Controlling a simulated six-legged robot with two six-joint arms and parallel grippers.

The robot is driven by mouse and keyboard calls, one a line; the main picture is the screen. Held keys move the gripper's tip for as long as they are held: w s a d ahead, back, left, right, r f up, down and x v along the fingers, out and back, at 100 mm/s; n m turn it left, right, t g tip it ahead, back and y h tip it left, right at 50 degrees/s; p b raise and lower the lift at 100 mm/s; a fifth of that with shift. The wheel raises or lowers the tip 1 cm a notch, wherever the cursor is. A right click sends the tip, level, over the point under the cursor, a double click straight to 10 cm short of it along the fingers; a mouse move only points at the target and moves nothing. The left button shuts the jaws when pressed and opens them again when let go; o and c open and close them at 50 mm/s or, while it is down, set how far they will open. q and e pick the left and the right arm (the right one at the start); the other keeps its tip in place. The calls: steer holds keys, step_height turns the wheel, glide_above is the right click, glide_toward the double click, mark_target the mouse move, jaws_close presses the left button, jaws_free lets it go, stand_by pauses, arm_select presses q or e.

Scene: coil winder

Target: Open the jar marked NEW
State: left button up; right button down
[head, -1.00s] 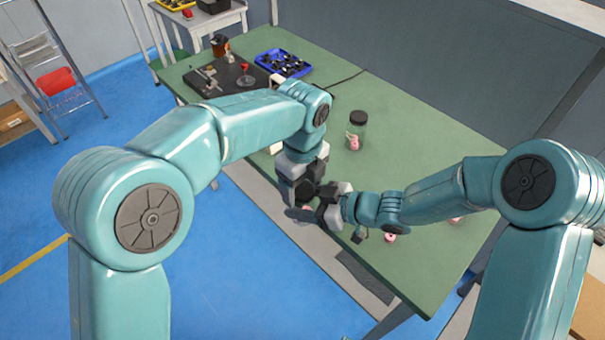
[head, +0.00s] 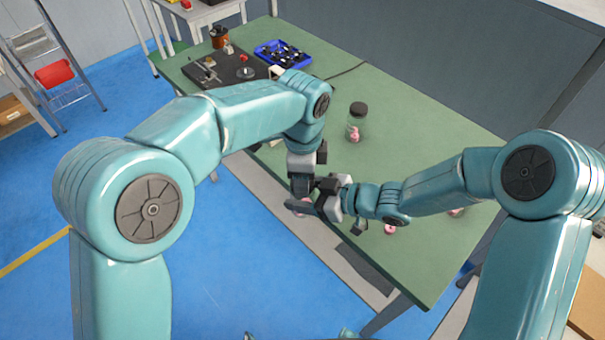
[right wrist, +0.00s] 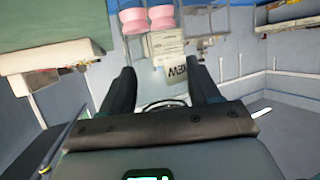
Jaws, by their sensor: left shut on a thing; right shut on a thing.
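The clear jar marked NEW (right wrist: 178,68) stands between the fingers of my right gripper (right wrist: 163,88) in the right wrist view. Its label appears upside down there, with pink spools (right wrist: 146,18) inside. In the head view my right gripper (head: 308,202) is shut on the jar near the table's front edge, and little more than a bit of pink (head: 302,208) shows past the fingers. My left gripper (head: 300,187) points down right above it, shut on what is most likely the lid. The lid is hidden, so I cannot tell whether it is seated or loose.
Another jar (head: 356,128) with a dark lid and pink contents stands behind on the green table (head: 420,160). Pink spools (head: 390,229) lie to the right. A blue tray (head: 283,55) and a dark winder board (head: 226,74) occupy the far left.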

arm_select(q)
steer(key=shift+n, duration=0.9)
